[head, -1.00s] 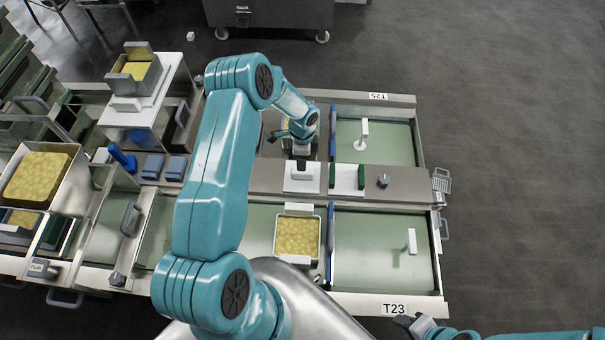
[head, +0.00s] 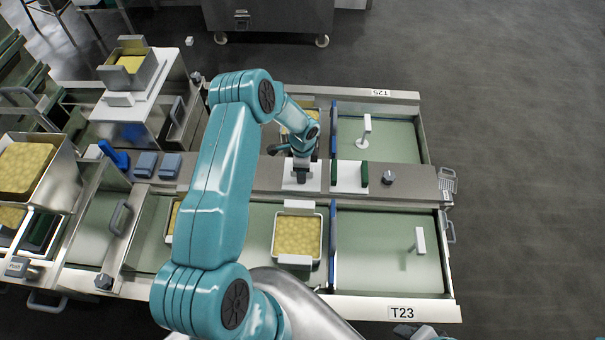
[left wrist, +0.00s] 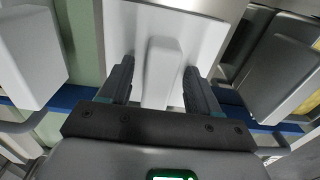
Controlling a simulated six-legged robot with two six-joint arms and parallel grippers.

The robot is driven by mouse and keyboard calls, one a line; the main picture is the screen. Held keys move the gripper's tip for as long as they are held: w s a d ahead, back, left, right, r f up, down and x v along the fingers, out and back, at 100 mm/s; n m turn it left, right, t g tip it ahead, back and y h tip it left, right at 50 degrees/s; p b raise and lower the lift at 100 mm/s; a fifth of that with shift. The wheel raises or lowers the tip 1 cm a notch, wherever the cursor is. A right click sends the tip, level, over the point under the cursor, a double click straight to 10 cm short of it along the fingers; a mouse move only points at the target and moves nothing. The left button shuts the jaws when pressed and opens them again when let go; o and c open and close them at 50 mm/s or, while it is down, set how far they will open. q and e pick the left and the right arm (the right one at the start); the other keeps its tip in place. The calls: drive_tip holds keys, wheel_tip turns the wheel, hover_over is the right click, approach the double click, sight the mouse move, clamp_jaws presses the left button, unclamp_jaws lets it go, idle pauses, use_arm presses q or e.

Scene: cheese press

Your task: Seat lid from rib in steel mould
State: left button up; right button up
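A white lid (head: 290,184) with an upright grip lies on the steel rib between the front and back wells. My left gripper (head: 302,178) is lowered over it. In the left wrist view, the lid's white grip (left wrist: 161,75) stands between the two dark fingers of my left gripper (left wrist: 157,85), with a narrow gap on each side. The lid's plate (left wrist: 215,20) lies beyond the fingers. A steel mould (head: 321,238) filled with a yellow block stands in the front well, below the rib in the picture. My right gripper is not in view.
Beside the lid are a white plate (head: 349,178) with green blocks (head: 333,173) and a knob (head: 388,178). A blue divider (head: 332,245) stands right of the mould. Another filled mould (head: 312,111) is behind my arm. The front right well (head: 380,265) is mostly clear.

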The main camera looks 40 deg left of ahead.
use_arm(q)
drive_tip(key=shift+s+d+f, duration=0.1)
drive_tip(key=shift+s+f, duration=0.15)
drive_tip(key=shift+f, duration=0.15)
drive_tip(key=c, duration=0.6)
drive_tip(key=shift+w+r, duration=0.15)
drive_tip(key=shift+r, duration=0.2)
drive_tip(key=shift+w+a+r+p, duration=0.15)
drive_tip(key=shift+a+p, duration=0.05)
drive_tip(key=shift+p, duration=0.1)
drive_tip(key=c, duration=0.4)
drive_tip(key=shift+w+r, duration=0.1)
drive_tip(key=shift+r, duration=0.25)
drive_tip(key=shift+s+d+r, duration=0.15)
drive_tip(key=shift+s+r, duration=0.1)
drive_tip(key=shift+r, duration=0.45)
drive_tip(key=shift+w, duration=0.1)
